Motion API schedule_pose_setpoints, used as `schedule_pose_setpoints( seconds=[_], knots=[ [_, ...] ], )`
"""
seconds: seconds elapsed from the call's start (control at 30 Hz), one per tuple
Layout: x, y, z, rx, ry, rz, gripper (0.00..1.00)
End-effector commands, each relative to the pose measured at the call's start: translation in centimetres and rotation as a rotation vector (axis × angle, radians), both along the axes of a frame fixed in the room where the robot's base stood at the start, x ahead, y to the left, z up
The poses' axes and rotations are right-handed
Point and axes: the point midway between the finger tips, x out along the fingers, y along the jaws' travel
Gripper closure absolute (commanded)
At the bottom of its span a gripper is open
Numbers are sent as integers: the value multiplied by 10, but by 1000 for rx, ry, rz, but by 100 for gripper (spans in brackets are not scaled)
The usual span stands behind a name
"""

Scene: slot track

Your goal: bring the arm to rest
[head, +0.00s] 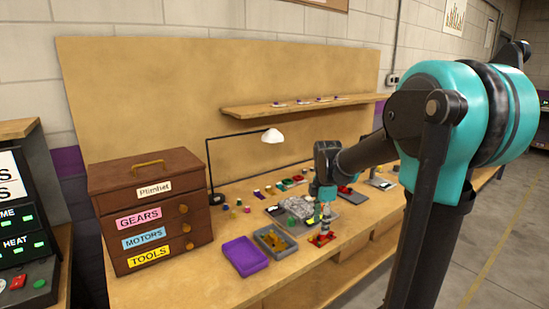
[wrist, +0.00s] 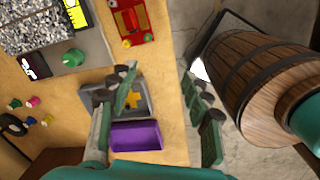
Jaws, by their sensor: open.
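My gripper (wrist: 165,115) is open and empty in the wrist view, its two green fingers spread apart over the bench edge. In the head view my gripper (head: 322,205) hangs above the front of the wooden bench, close to a red car-like piece (head: 321,238). The same red piece (wrist: 131,22) lies at the top of the wrist view, clear of the fingers. A grey tray (head: 274,242) with yellow pieces and a purple tray (head: 245,256) stand left of my gripper. Whether the fingertips touch anything is too small to tell in the head view.
A brown drawer chest (head: 150,212) stands at the bench's left end. A lamp (head: 272,136) and a wall shelf (head: 300,106) are behind. Small colored parts lie across the bench. A barrel (wrist: 265,80) stands on the floor beside the bench.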

Motion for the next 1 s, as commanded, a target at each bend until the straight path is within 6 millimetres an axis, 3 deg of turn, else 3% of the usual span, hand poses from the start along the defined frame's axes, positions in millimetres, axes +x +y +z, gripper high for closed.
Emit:
schedule_pose_setpoints(
  seconds=[0.8,1.0],
  knots=[
    [-155,-33,-91,280,-191,-1429,51],
    [-181,-36,-107,361,-205,-1671,51]
  ],
)
